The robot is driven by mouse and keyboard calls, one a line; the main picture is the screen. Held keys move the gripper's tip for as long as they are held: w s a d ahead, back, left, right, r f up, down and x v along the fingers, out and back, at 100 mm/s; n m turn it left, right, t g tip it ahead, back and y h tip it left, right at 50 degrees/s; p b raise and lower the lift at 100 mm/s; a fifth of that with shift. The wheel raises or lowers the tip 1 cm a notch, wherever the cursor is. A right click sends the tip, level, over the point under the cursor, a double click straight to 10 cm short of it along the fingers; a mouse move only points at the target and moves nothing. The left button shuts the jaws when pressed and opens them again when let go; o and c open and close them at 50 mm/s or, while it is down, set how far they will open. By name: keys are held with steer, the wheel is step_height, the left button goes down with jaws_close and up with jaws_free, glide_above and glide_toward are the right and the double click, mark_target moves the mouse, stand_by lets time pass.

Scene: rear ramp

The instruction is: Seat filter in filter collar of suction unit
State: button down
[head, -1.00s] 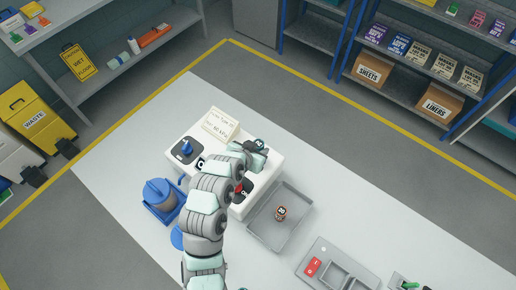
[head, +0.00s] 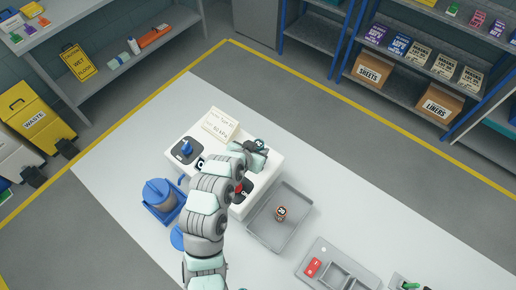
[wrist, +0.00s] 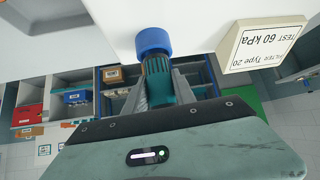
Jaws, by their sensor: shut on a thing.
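The suction unit (head: 262,185) is the white box on the light bench in the head view, partly behind my arm. My gripper (head: 262,147) is at its far right edge. In the wrist view, my gripper (wrist: 160,92) is shut on the filter (wrist: 156,72), a teal ribbed piece between the grey fingers. A round blue piece (wrist: 152,42) sits at its far end, against the unit's white surface (wrist: 190,20). I cannot tell whether this blue piece is the filter's end or the filter collar, nor how deep the filter sits.
A sign card (head: 219,125) stands on the unit, close right of the gripper in the wrist view. A blue knob (head: 187,146) is on a dark pad. A grey tray (head: 262,232) holds a small orange-black item (head: 281,213). A blue canister (head: 160,195) stands left.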

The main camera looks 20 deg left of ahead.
steer(key=shift+f+b, duration=0.6)
steer(key=shift+f, duration=0.3)
steer(key=c, duration=0.9)
jaws_free()
steer(key=shift+c, duration=0.2)
steer(key=shift+r, duration=0.1)
steer(key=b+v, duration=0.1)
steer(key=v, duration=0.9)
steer(key=shift+s+r, duration=0.2)
steer(key=shift+s, duration=0.05)
